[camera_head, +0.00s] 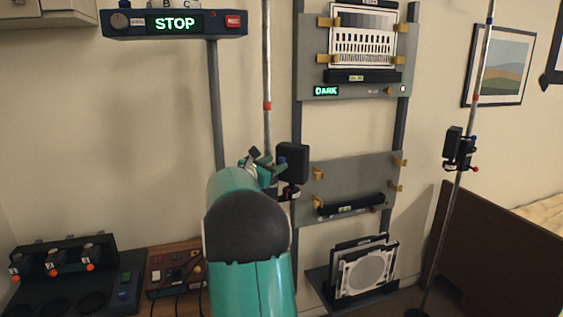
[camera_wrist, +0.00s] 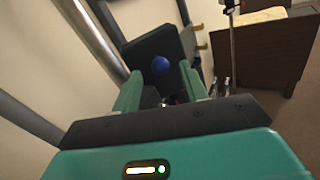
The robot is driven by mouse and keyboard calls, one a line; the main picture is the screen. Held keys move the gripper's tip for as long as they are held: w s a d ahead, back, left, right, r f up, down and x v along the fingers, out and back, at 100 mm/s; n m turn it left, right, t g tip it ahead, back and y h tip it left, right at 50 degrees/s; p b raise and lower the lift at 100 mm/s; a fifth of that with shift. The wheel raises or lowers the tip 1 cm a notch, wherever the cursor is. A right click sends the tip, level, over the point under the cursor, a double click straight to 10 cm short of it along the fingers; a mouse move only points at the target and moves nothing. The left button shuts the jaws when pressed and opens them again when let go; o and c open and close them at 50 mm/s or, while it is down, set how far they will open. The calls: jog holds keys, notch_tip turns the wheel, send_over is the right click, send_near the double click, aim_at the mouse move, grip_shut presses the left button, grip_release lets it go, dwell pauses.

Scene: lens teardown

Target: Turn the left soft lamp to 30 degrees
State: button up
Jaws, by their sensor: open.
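The left soft lamp (camera_head: 293,163) is a black box on the left metal pole (camera_head: 267,80), at the middle of the head view. In the wrist view its dark housing (camera_wrist: 150,46) fills the space beyond my fingers, with a blue ball knob (camera_wrist: 161,66) facing me. My gripper (camera_head: 264,164) is at the lamp's left side in the head view. Its two green fingers (camera_wrist: 160,88) are apart, one to each side of the blue knob in the picture. I cannot tell whether they touch it. The lamp's angle cannot be read.
A second lamp (camera_head: 459,147) is on the right pole (camera_head: 483,50). A rack panel (camera_head: 352,172) with yellow clips stands close behind the left lamp. A STOP display (camera_head: 174,24) hangs at upper left. A black console (camera_head: 70,270) and a switch box (camera_head: 175,268) sit at lower left.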

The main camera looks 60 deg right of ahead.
aim_at(280, 161)
jog(key=x, duration=0.4)
jog(key=shift+d, duration=0.1)
jog(key=shift+s, duration=0.1)
grip_shut()
